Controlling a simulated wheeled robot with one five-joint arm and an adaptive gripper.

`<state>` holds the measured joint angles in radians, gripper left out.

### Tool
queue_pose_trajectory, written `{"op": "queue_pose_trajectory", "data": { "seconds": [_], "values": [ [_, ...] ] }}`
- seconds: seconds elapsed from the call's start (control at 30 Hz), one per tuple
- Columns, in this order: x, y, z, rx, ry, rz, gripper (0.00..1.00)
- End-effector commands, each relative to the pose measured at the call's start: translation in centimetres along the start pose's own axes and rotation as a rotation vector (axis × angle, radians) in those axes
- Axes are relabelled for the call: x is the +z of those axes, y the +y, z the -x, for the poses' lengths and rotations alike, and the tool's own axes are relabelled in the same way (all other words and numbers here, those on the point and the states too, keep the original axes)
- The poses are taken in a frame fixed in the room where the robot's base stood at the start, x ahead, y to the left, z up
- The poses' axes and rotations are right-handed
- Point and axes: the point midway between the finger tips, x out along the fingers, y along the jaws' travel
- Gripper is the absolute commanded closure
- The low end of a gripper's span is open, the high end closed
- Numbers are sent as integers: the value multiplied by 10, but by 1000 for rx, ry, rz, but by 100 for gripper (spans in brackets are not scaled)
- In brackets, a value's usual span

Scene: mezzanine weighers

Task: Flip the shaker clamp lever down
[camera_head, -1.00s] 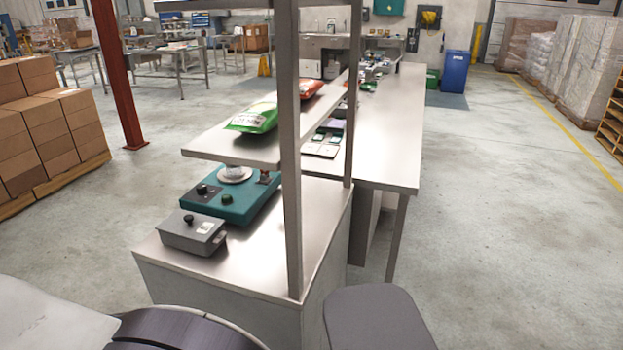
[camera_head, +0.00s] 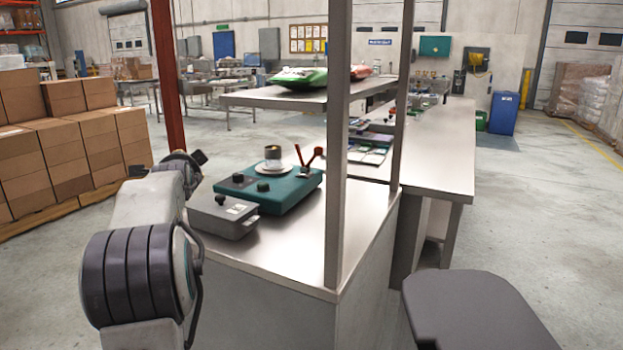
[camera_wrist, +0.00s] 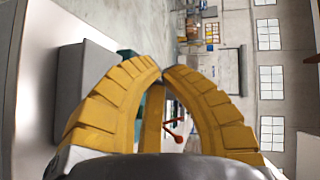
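The teal shaker (camera_head: 283,197) sits on the steel bench, with dark knobs on its front and a small jar (camera_head: 272,158) on its round plate. Its clamp lever (camera_head: 317,152) has red handles that stick up at the right rear of the shaker. The red lever (camera_wrist: 174,131) also shows in the wrist view, between the fingers and beyond them. My gripper (camera_wrist: 162,70) has yellow ribbed fingers with the tips together and nothing held. It is apart from the lever. In the head view my arm is left of the bench, and the gripper's fingers cannot be made out.
A grey box (camera_head: 223,215) with a black knob sits in front of the shaker. A steel upright (camera_head: 337,140) stands to the right and carries a shelf (camera_head: 300,97) with bags above the bench. Stacked cartons (camera_head: 60,165) stand at the left. The bench front right of the shaker is clear.

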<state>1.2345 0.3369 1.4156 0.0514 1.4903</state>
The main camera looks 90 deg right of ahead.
Motion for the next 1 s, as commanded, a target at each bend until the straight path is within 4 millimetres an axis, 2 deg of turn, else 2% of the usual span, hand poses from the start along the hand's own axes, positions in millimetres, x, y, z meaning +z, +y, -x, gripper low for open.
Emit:
{"op": "queue_pose_trajectory", "data": {
  "seconds": [0.03, 0.2, 0.4, 0.5, 0.6, 0.7, 0.83, 1.0],
  "values": [
    [-35, 21, -19, -31, 57, -65, 100],
    [-141, 48, -49, -162, 202, -272, 100],
    [-252, 82, -55, -320, 325, -457, 100],
    [-291, 95, -52, -384, 363, -518, 100],
    [-319, 104, -48, -431, 387, -560, 100],
    [-337, 110, -43, -463, 402, -586, 100],
    [-350, 114, -40, -487, 412, -604, 100],
    [-355, 115, -39, -496, 415, -613, 100]
  ]
}}
